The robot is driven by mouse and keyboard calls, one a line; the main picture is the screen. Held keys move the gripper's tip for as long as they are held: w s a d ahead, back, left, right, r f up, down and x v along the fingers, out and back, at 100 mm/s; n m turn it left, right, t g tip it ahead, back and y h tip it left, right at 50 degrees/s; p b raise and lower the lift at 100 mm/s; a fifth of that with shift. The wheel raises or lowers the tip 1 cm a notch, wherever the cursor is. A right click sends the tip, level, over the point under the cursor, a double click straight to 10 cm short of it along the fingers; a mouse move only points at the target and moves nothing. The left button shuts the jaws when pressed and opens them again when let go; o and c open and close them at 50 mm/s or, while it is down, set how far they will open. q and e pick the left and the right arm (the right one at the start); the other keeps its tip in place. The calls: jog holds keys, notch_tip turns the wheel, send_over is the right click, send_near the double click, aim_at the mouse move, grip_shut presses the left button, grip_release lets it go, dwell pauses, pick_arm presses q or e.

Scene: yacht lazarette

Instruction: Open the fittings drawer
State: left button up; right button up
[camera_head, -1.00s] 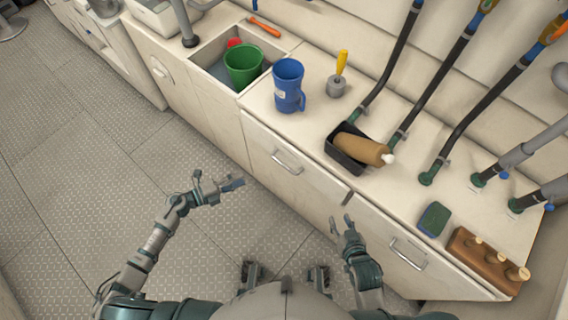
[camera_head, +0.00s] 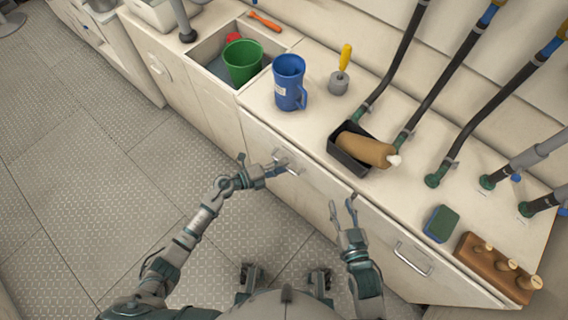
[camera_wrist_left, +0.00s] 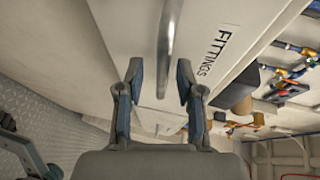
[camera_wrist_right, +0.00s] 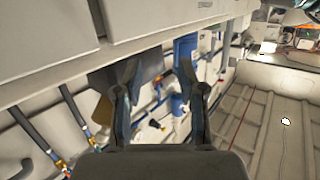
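The fittings drawer (camera_head: 317,186) is a cream front in the counter's side, below the blue jug, and looks closed. Its label "FITTINGS" shows beside the metal bar handle (camera_wrist_left: 168,45) in the left wrist view. My left gripper (camera_head: 283,165) is at this handle (camera_head: 290,163) in the head view. In the left wrist view its open fingers (camera_wrist_left: 158,82) sit either side of the handle's line; whether they touch it I cannot tell. My right gripper (camera_head: 343,205) is open and empty in front of the counter, left of the second handle (camera_head: 412,259).
On the counter stand a blue jug (camera_head: 289,84), a black tray (camera_head: 345,157) with a brown bottle (camera_head: 365,149), a sponge (camera_head: 442,223) and a wooden block with pegs (camera_head: 494,266). A green cup (camera_head: 243,62) sits in the sink recess. The floor to the left is clear.

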pick_arm(q)
jog(key=shift+w+d+f, duration=0.1)
jog(key=shift+w+d, duration=0.2)
jog(key=shift+d, duration=0.25)
pick_arm(e)
jog(key=shift+w+r+t, duration=0.1)
jog(key=shift+r+t, duration=0.2)
jog(key=shift+r, duration=0.05)
pick_arm(q)
grip_shut()
pick_arm(e)
jog(key=shift+a, duration=0.1)
pick_arm(q)
jog(key=shift+s+a, duration=0.1)
pick_arm(e)
jog(key=shift+w, duration=0.1)
